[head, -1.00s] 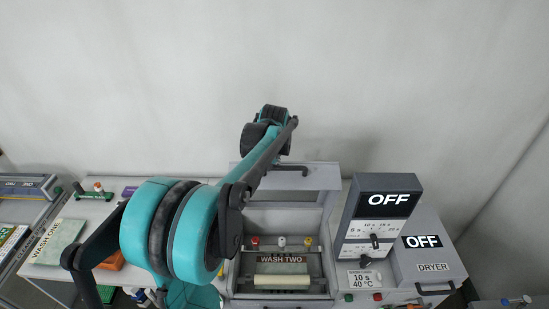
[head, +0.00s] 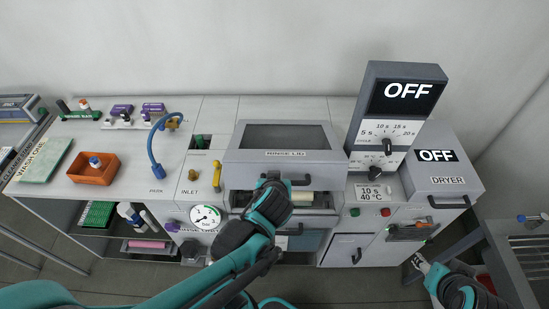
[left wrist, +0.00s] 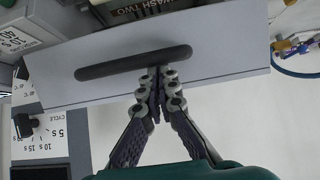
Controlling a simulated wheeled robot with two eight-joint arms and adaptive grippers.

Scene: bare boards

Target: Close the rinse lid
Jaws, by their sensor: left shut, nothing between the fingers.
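The grey rinse lid (head: 240,156), with a dark window and a "RINSE LID" label, is lowered over its bay in the head view. A gap still shows under its front edge, with a pale roller (head: 322,198) visible there. Its black handle (head: 302,182) is partly hidden by my left arm; the handle (left wrist: 130,62) shows whole in the left wrist view. My left gripper (left wrist: 160,72) is shut and empty, its fingertips at the handle's edge; I cannot tell if they touch. My right gripper (head: 421,262) is low at the right, its jaws too small to judge.
The control box (head: 402,95) reading OFF stands right of the lid, with the dryer (head: 440,180) beyond it. Left of the lid are a yellow inlet valve (head: 217,175), a blue hose (head: 154,150) and an orange tray (head: 93,176).

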